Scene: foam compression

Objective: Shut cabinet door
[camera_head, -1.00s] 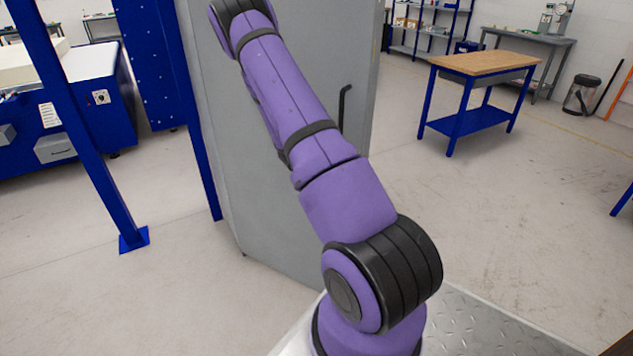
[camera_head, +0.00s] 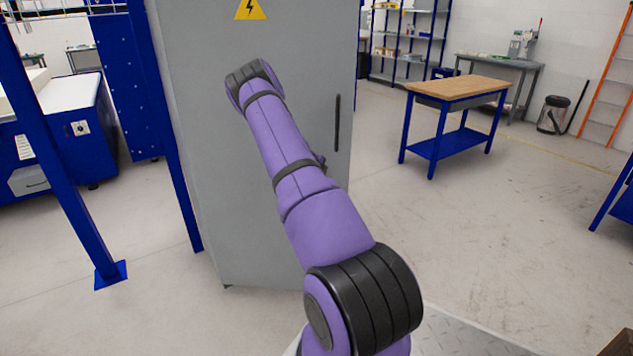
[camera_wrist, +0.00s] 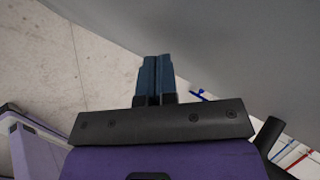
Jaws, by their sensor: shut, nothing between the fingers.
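The grey cabinet door (camera_head: 210,150) stands upright in front of me in the head view, with a yellow warning sign (camera_head: 251,8) near the top. Its dark vertical handle (camera_head: 338,122) is near the right edge, to the right of my arm. No open gap shows along the door's visible edges, but I cannot tell if it is fully flush. My gripper (camera_wrist: 156,62) is shut and empty in the wrist view, its two blue fingers together. A broad grey surface (camera_wrist: 240,45) lies close beyond it; contact cannot be told. The head view hides my gripper behind my arm.
Blue posts (camera_head: 60,150) and a blue machine (camera_head: 70,130) stand to the left. A wood-topped blue table (camera_head: 458,90) stands to the right, with shelves (camera_head: 410,40) behind it. The floor between cabinet and table is clear.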

